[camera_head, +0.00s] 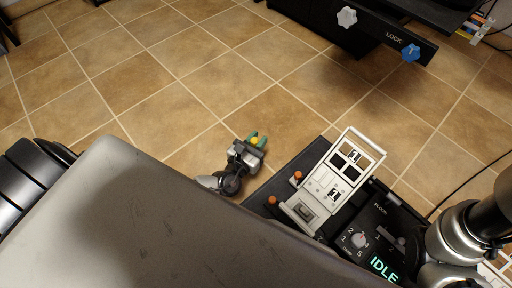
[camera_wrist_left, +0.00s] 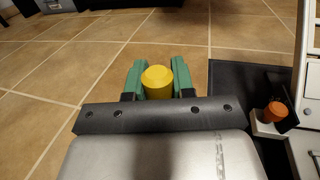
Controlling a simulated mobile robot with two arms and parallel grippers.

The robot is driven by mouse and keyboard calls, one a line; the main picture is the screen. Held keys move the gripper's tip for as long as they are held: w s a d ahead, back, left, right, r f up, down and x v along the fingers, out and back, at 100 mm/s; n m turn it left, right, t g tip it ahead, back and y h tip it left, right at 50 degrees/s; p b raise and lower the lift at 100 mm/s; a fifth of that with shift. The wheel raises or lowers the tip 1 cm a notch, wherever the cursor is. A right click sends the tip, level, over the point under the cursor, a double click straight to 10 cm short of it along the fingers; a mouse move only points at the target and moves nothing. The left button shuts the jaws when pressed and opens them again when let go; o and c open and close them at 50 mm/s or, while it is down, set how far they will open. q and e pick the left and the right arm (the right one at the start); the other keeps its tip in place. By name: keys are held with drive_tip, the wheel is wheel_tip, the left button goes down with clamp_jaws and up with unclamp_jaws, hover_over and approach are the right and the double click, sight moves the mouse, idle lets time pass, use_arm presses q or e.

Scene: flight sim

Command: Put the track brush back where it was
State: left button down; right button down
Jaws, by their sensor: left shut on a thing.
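My left gripper (camera_head: 256,139) is in the middle of the head view, over the tiled floor. Its two green fingers are shut on a yellow round-topped thing (camera_wrist_left: 157,82), which I take to be the track brush. In the head view only a small yellow patch of the brush (camera_head: 254,141) shows between the fingers. Its lower part is hidden, so I cannot tell its full shape. The gripper is just left of a dark panel, apart from it in the picture. My right arm shows at the right edge, but its gripper does not.
A dark panel (camera_head: 262,186) carries a white frame (camera_head: 361,143) and orange knobs (camera_head: 297,176). Beside it is a control box with a dial (camera_head: 358,240) and an IDLE display (camera_head: 383,268). A black unit with white and blue knobs (camera_head: 410,53) stands at the top right. Tiled floor (camera_head: 140,75) is clear.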

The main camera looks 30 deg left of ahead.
use_arm(q)
wheel_tip(320, 180, down, 9)
drive_tip(key=b, duration=0.6)
drive_tip(key=shift+b, duration=0.3)
drive_tip(key=shift+f, duration=0.2)
drive_tip(key=c, duration=1)
unclamp_jaws()
drive_tip(key=shift+o, duration=0.2)
drive_tip(key=shift+r, duration=0.2)
drive_tip(key=shift+s+r+p, duration=0.1)
drive_tip(key=shift+s+p, duration=0.15)
drive_tip(key=shift+p, duration=0.05)
drive_tip(key=s+p, duration=0.1)
drive_tip(key=s, duration=0.2)
drive_tip(key=s+p, duration=0.2)
drive_tip(key=s, duration=0.2)
drive_tip(key=s+p, duration=0.1)
drive_tip(key=s, duration=0.2)
drive_tip(key=shift+s+a, duration=0.35)
drive_tip(key=shift+a, duration=0.05)
drive_tip(key=shift+s, duration=0.4)
